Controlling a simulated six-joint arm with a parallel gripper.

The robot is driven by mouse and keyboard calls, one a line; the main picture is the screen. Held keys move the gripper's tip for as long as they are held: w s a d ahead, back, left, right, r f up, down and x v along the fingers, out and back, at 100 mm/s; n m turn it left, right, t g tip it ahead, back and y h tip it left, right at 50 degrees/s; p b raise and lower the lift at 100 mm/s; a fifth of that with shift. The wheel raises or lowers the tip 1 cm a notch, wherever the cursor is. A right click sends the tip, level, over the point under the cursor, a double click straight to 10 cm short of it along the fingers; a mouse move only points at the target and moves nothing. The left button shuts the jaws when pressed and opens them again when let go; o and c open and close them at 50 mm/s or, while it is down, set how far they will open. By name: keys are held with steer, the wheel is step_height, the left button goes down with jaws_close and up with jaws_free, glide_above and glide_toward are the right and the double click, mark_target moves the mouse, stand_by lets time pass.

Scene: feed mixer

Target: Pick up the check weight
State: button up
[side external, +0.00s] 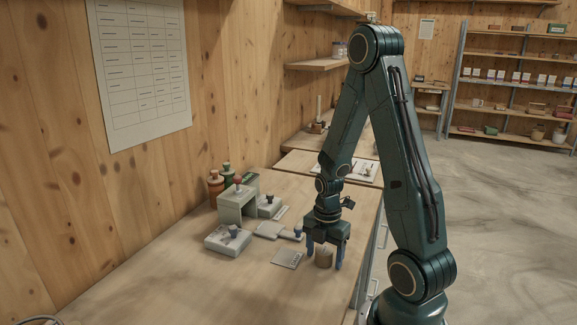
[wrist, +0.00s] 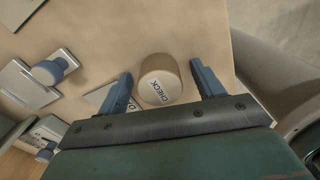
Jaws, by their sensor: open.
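The check weight (wrist: 160,76) is a short tan cylinder with a white label reading CHECK. It stands on the wooden bench, and in the side view the weight (side external: 323,258) is under my gripper near the bench's right edge. My gripper (side external: 323,262) points down over it with its fingers apart. In the wrist view my gripper (wrist: 160,84) has one blue finger on each side of the weight, with a gap showing on both sides. The fingers are open and hold nothing.
A printed card (side external: 287,258) lies left of the weight. The bench front (side external: 200,290) is clear.

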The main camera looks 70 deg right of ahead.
mark_target(324, 249)
stand_by(0.4)
steer(key=c, duration=1.3)
steer(key=shift+r, duration=0.15)
step_height(324, 249, up, 20)
steer(key=shift+f, duration=0.1)
stand_by(0.5)
